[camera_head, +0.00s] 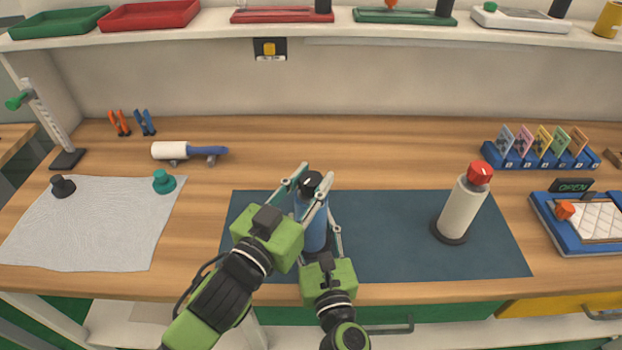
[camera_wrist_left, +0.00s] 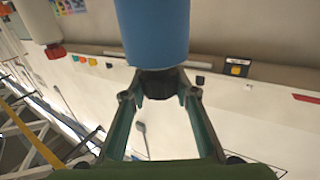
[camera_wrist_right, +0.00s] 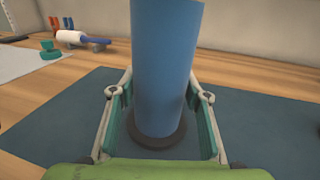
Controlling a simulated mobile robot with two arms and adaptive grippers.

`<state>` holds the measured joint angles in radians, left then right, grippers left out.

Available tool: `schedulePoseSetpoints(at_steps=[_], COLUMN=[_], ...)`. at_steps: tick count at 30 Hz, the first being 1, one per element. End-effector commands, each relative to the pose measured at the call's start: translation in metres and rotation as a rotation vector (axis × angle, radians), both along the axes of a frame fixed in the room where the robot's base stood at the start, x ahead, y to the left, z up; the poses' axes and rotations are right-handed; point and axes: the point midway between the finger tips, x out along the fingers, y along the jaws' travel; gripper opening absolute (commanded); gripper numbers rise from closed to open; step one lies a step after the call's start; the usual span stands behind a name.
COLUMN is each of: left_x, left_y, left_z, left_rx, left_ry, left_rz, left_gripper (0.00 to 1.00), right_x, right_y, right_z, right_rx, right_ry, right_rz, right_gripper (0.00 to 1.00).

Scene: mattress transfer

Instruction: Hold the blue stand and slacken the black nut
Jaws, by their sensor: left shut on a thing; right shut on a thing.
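The blue stand (camera_head: 314,234) stands upright on the dark mat, on a dark round base seen in the right wrist view. The black nut (camera_head: 312,180) sits on its top, and a small white mark shows on it. My left gripper (camera_wrist_left: 158,93) is shut on the black nut (camera_wrist_left: 160,83), with one finger on each side. My right gripper (camera_wrist_right: 160,98) is shut around the lower part of the blue stand (camera_wrist_right: 165,60), just above its base. The fingers and the green gripper bodies partly hide the stand in the head view.
The dark blue mat (camera_head: 400,255) has free room to the right, up to a white cylinder (camera_head: 462,210) with a red cap (camera_head: 480,172). A grey cloth (camera_head: 100,225) with two knobs lies at left. A white roller (camera_head: 172,150) lies behind. A shelf (camera_head: 200,30) runs above.

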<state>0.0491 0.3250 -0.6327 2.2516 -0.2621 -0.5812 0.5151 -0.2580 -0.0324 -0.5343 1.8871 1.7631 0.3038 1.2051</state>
Motion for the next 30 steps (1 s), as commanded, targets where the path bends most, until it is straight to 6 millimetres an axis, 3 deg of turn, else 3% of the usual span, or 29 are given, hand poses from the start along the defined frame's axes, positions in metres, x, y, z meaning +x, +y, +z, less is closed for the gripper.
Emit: schedulePoseSetpoints(at_steps=[9,19,20,22,30], left_x=[-0.0006,-0.0002,-0.0002,-0.0002,-0.0001], left_y=[0.0,0.0008,0.0007,0.0008,0.0009], left_z=[0.0013,0.001,0.001,0.001,0.0005], left_rx=[-0.004,-0.001,-0.001,-0.001,0.001], left_ry=[0.003,0.003,0.003,0.003,0.003], left_rz=[0.113,0.12,0.12,0.119,0.119], left_gripper=[0.06,0.06,0.3,0.45,0.45], right_x=[-0.0002,-0.0001,-0.0001,-0.0001,0.0002], right_y=[0.0023,0.0018,0.0018,0.0017,0.0013], right_z=[0.0031,0.0029,0.0028,0.0029,0.0032], right_rx=[0.0,-0.001,-0.001,-0.001,0.0], right_ry=[-0.006,-0.005,-0.005,-0.005,-0.006], right_rz=[0.005,0.004,0.004,0.004,0.003], right_gripper=[0.0,0.0,0.0,0.0,0.0])
